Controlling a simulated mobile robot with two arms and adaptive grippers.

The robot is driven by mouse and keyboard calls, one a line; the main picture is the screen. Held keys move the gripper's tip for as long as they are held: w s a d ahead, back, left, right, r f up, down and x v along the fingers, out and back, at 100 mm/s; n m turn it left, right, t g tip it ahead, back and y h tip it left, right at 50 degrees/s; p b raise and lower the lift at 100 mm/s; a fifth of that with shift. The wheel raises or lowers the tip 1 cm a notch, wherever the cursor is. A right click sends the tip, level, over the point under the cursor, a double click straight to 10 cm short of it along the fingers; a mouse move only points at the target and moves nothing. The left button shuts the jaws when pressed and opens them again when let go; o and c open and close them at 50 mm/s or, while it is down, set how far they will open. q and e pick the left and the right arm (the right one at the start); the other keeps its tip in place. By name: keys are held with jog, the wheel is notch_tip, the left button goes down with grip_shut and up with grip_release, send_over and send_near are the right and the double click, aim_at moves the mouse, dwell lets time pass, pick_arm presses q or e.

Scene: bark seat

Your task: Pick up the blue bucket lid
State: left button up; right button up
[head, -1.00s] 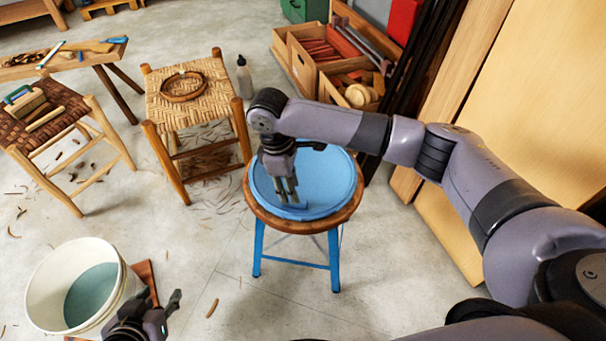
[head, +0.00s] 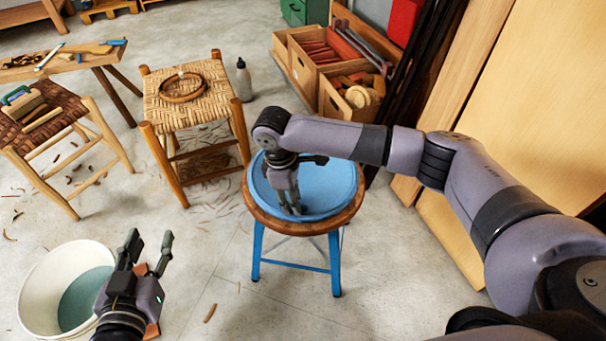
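The blue bucket lid (head: 328,188) lies flat on the round wooden top of a stool with blue legs (head: 330,262), in the middle of the head view. My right gripper (head: 291,207) points down over the left part of the lid, its fingertips at or just above the lid's surface near the front rim. Its fingers look close together; whether they hold the rim is unclear. My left gripper (head: 146,253) is at the lower left, fingers apart and empty, in front of the white bucket (head: 40,287). The bucket holds something teal and is partly hidden by my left gripper.
A woven-seat stool (head: 190,105) with a ring on it stands behind the blue-legged stool. A darker woven stool (head: 62,110) stands at the left. A bottle (head: 244,80) and wooden crates (head: 330,70) are at the back. Boards lean at the right. Floor between bucket and blue-legged stool is mostly clear.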

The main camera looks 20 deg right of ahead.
grip_shut()
jog(key=shift+r, duration=0.15)
dwell(0.5)
